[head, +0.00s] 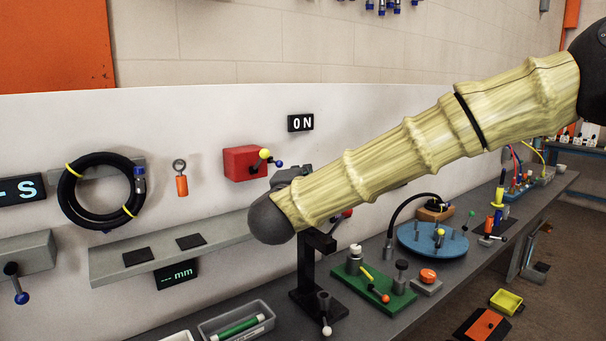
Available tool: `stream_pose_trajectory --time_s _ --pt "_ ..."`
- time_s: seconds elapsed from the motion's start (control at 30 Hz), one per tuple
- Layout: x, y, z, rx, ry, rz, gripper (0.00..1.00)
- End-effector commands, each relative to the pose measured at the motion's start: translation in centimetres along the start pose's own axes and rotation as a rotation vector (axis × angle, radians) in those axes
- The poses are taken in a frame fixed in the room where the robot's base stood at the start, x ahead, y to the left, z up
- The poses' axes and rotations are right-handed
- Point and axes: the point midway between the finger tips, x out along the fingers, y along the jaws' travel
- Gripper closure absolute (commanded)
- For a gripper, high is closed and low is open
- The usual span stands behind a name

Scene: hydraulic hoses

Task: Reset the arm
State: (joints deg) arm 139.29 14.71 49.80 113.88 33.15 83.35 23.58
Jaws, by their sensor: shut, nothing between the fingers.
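My arm, in a pale yellow ribbed sleeve with a black strap, reaches across the head view from the upper right down to a dark grey rounded joint left of centre. My gripper cannot be made out; the arm may hide it. A grey part (291,177) shows just above the sleeve near that joint, and I cannot tell what it belongs to. The arm passes in front of the white panel (50,120) and the top of a black stand (312,262) on the grey bench (385,325).
A red box (243,163) with levers and a coiled black hose (66,198) are on the panel, above a grey shelf (215,239). The bench carries a green plate (348,293), a blue disc (420,243) and a grey tray (263,323). Floor shows at the lower right.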

Motion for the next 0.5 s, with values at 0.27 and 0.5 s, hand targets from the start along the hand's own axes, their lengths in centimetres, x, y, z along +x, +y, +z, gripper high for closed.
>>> stream_pose_trajectory --time_s 0.27,0.5 --pt "-0.98 0.0 0.04 -0.001 -0.002 0.0 1.0" --pt "-0.94 -0.07 0.02 -0.001 -0.001 0.0 1.0"
